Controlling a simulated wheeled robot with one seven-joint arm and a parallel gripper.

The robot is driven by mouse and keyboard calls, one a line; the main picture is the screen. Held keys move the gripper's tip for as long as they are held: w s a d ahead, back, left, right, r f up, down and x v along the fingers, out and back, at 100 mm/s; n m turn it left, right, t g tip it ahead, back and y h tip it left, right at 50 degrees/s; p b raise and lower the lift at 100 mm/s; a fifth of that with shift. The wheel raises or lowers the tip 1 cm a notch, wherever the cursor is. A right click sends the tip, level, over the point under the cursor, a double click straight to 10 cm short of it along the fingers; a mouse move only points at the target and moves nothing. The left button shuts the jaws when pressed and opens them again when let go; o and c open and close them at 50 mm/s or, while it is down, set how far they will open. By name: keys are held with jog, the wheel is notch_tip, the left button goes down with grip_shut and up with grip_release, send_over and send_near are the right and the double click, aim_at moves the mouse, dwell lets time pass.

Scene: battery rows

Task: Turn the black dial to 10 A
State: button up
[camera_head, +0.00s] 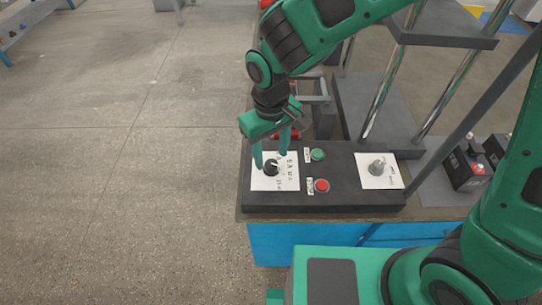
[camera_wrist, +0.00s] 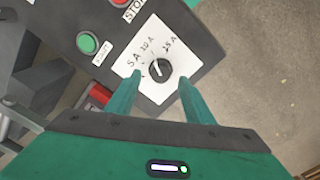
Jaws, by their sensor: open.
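The black dial (camera_head: 271,168) sits on a white card (camera_head: 289,180) at the left of the dark control panel. My gripper (camera_head: 270,160) is open just above the dial. In the wrist view the fingertips (camera_wrist: 160,76) stand on either side of the dial, apart from it as far as I can see.
A green button (camera_head: 317,154) and a red button (camera_head: 321,186) are just right of the card. A grey dial (camera_head: 376,168) on another card is farther right. A dark post and shiny columns stand behind the panel. Dark batteries (camera_head: 466,168) are at the right.

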aim_at(271, 162)
notch_tip(271, 162, up, 8)
jog(key=shift+f, duration=0.15)
dwell(0.6)
